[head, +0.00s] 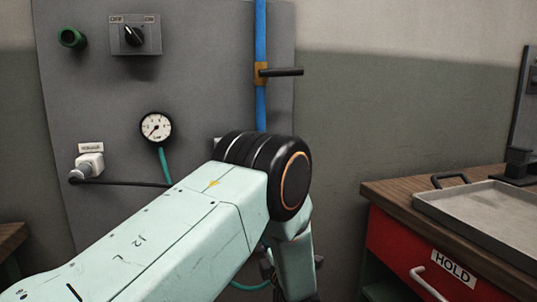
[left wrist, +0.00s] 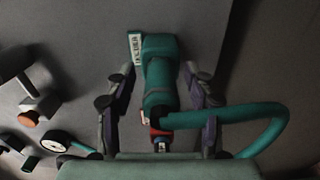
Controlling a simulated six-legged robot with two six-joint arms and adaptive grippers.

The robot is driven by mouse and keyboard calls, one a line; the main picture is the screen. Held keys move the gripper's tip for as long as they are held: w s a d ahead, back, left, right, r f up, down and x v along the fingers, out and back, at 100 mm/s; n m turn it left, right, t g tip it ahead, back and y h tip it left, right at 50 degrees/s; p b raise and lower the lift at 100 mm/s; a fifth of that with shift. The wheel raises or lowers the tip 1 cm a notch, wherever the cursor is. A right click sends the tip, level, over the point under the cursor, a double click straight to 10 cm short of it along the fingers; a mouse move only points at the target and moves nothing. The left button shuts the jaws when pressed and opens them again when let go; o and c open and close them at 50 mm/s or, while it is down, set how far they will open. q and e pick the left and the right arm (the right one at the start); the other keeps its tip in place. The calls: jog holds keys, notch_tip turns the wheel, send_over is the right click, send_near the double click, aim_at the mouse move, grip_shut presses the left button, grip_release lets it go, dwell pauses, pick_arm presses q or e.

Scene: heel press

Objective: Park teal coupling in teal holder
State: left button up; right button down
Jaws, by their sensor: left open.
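In the left wrist view, a teal fitting (left wrist: 160,90) stands between my fingers, with a thick teal hose (left wrist: 245,112) curving off to the right. A wider teal block forms its far end, beside a small white label; I cannot tell where coupling and holder divide. A red ring (left wrist: 160,132) shows at its near end. My left gripper (left wrist: 158,82) is open, one finger on each side of the teal fitting, with gaps visible. In the head view my left arm hides the gripper and the fitting. My right gripper is in neither view.
The grey wall panel (head: 205,55) carries a switch (head: 135,35), a green fitting (head: 71,38), a gauge (head: 155,127), a pale connector (head: 88,166) with a black cable, and a blue pipe (head: 260,30) with a protruding lever (head: 285,71). A bench with a metal tray (head: 480,215) stands right.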

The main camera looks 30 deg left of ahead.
pick_arm(q)
jog(key=v, duration=0.7)
jog(key=shift+s+d, duration=0.15)
jog(key=shift+s, duration=0.05)
